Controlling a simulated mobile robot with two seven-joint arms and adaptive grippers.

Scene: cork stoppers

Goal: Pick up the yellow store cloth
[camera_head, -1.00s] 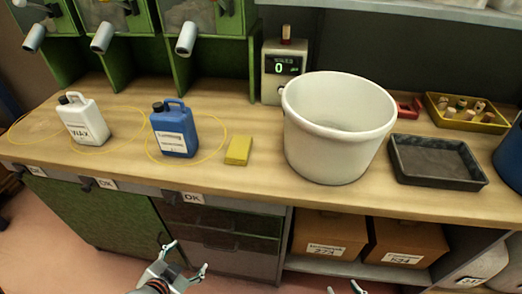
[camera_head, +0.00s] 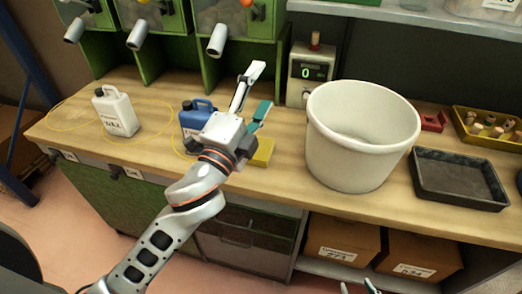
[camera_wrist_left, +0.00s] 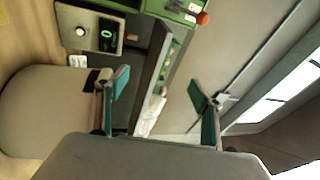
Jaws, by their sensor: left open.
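The yellow cloth (camera_head: 263,152) lies folded on the wooden bench, between the blue bottle and the white bucket. In the head view my left gripper (camera_head: 257,90) is open and raised over the bench, and its wrist hides part of the area beside the cloth. In the left wrist view the two teal-padded fingers (camera_wrist_left: 158,90) are wide apart with nothing between them; the cloth is not seen there. My right gripper (camera_head: 357,287) shows only its two tips, apart, at the bottom edge.
The white bucket (camera_head: 358,145) stands right of the cloth, with a scale (camera_head: 310,72) behind. The blue bottle (camera_head: 193,122) is partly hidden by my gripper. A white bottle (camera_head: 116,112), black tray (camera_head: 460,180) and yellow cork tray (camera_head: 465,128) also stand on the bench.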

